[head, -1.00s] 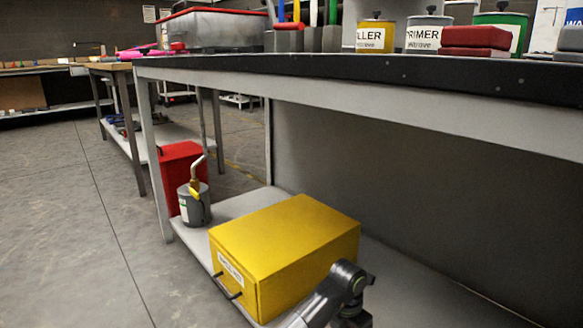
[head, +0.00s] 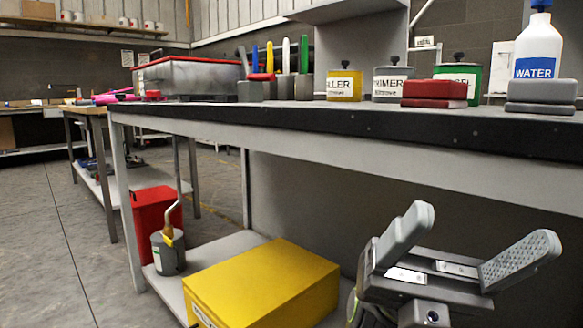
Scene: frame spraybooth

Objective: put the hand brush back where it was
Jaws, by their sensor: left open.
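I cannot make out a hand brush for certain in the head view. Several upright handles in blue, yellow, white and green (head: 286,55) stand in grey blocks on the bench top (head: 300,115); what they belong to is unclear. My left gripper (head: 484,235) is at the lower right, in front of the bench and below its top edge. Its two fingers are spread wide, with nothing between them. My right gripper is out of view.
The bench top holds a metal tub (head: 190,77), labelled tins (head: 393,84), red blocks (head: 434,90) and a water bottle (head: 539,50).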

